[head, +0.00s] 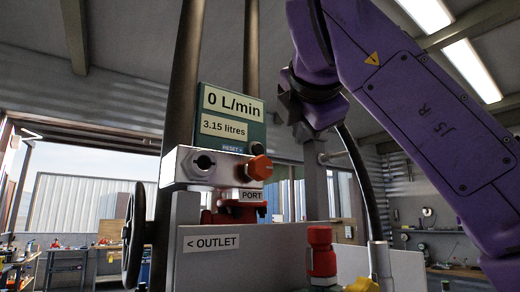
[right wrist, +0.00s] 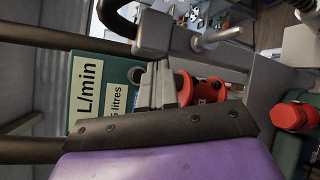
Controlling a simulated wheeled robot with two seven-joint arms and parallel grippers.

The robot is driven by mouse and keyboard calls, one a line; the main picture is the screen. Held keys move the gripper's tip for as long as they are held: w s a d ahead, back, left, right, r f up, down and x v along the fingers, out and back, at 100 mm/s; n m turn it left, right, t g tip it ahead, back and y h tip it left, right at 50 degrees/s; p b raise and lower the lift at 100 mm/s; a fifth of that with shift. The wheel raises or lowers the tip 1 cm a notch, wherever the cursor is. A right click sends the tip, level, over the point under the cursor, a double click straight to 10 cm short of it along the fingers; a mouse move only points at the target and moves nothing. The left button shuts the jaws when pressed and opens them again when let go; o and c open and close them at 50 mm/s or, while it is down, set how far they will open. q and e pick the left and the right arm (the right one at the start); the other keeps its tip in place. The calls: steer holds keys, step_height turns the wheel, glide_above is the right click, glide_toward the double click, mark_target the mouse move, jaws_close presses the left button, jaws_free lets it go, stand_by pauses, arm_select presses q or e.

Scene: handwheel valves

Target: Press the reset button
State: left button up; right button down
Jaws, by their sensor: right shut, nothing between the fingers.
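The flow meter display (head: 230,118) is a green panel reading 0 L/min and 3.15 litres. A blue RESET label (head: 232,148) with an arrow to the right is at its lower edge. My right gripper (head: 286,98) is shut and empty, to the right of the display. In the right wrist view its fingers (right wrist: 165,84) stand in front of the display's lower edge and hide part of that area; contact cannot be told. My left gripper is not in view.
Below the display is a metal block (head: 202,167) with an orange-red knob (head: 260,168). A dark handwheel (head: 134,233) stands at the left, and a red fitting (head: 321,250) at the right. Upright pipes rise behind the display. Workbenches are far back.

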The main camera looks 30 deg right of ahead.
mark_target(258, 150)
steer(key=w+p, duration=0.4)
steer(key=w, duration=0.5)
steer(key=shift+w+a, duration=0.15)
steer(key=shift+a, duration=0.2)
steer(key=shift+s, duration=0.2)
steer(key=shift+w, duration=0.25)
stand_by(1.1)
steer(key=shift+w+f, duration=0.1)
steer(key=shift+w, duration=0.2)
